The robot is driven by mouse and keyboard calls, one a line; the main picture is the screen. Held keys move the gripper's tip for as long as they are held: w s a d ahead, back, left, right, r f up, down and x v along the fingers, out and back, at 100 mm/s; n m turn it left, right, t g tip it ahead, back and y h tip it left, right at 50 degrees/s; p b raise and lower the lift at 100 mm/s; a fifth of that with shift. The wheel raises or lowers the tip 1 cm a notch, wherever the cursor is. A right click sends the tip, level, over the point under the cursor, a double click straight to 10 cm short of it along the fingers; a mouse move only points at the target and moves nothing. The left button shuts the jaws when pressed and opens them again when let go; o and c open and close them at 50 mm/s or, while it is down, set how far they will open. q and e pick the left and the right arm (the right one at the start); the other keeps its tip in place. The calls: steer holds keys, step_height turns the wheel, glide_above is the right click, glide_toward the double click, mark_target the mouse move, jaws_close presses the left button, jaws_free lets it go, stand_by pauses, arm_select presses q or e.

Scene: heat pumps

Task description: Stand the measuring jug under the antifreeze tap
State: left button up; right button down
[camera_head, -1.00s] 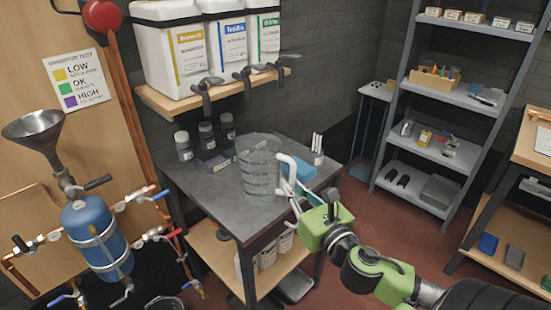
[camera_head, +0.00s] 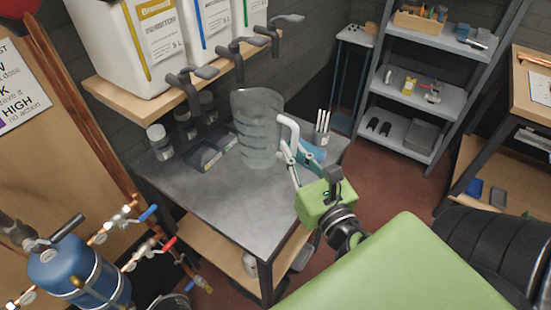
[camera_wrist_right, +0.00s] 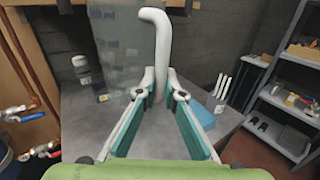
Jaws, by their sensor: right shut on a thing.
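The clear measuring jug (camera_head: 257,135) is upright over the back of the grey bench. My right gripper (camera_head: 289,150) is shut on its white handle, which also shows in the wrist view (camera_wrist_right: 160,45). I cannot tell whether the jug's base touches the bench. Three dark taps stick out from the white containers above: a left tap (camera_head: 190,80) on the yellow-striped container, a middle tap (camera_head: 240,50) on the blue-striped one and a right tap (camera_head: 277,28) by the green-striped one. The jug is below and between the middle and right taps. The antifreeze label is not readable. My left gripper is not in view.
A dark tray (camera_head: 205,160) and small bottles (camera_head: 158,140) stand on the bench left of the jug. A holder with white sticks (camera_head: 322,130) and a blue item (camera_head: 312,151) are to the right. The bench's front (camera_head: 240,215) is clear.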

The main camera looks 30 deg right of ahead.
steer(key=w+d+f+b, duration=0.1)
steer(key=w+f, duration=0.2)
steer(key=f, duration=0.1)
steer(key=w+d+f+b, duration=0.1)
steer(key=w+f+b, duration=0.1)
steer(key=w+f, duration=0.2)
steer(key=w+d+f+b, duration=0.1)
steer(key=w+f+b, duration=0.1)
steer(key=w+f, duration=0.1)
steer(key=shift+w+f, duration=0.3)
steer(key=shift+f, duration=0.1)
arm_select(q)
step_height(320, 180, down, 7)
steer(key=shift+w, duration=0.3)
arm_select(e)
steer(key=shift+f, duration=0.1)
steer(key=c, duration=2.4)
jaws_free()
steer(key=shift+o, duration=1.3)
